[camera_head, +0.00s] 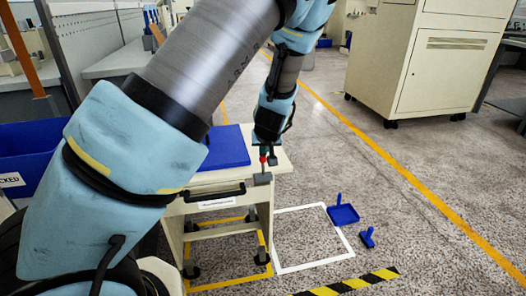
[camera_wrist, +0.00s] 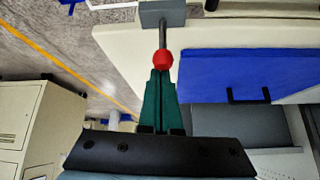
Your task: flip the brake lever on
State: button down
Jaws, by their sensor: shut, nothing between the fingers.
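The brake lever is a grey rod with a red knob (camera_wrist: 163,59) on a grey base block (camera_wrist: 163,14). It also shows at the front right corner of the cream cart, with its red knob (camera_head: 263,158) above its base block (camera_head: 262,179). In the head view the rod looks about upright. My gripper (camera_wrist: 161,72) is shut and empty, with its green fingertips right at the knob. In the head view my gripper (camera_head: 264,149) points down just above the knob. I cannot tell whether the tips touch it.
A blue panel (camera_head: 226,147) lies on the cream cart (camera_head: 283,162), beside the lever. A blue dustpan (camera_head: 343,214) and a small blue brush (camera_head: 367,238) lie on the floor to the right. A cream cabinet (camera_head: 440,75) stands at the back right. The floor between is clear.

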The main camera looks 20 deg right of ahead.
jog(key=shift+s+a+t+b, duration=0.15)
jog(key=shift+s+t+b, duration=0.35)
jog(key=shift+s+t, duration=0.9)
jog(key=shift+w, duration=0.3)
jog(key=shift+r, duration=0.15)
jog(key=shift+r+p, duration=0.7)
jog(key=shift+p, duration=0.15)
notch_tip(320, 180, up, 3)
jog(key=w+d+p, duration=0.1)
jog(key=w+p, duration=0.1)
jog(key=w, duration=0.1)
jog(key=s+a+r, duration=0.1)
jog(key=s+r, duration=0.3)
jog(key=s, duration=0.5)
jog(key=shift+a+p, duration=0.3)
jog(key=shift+p, duration=0.05)
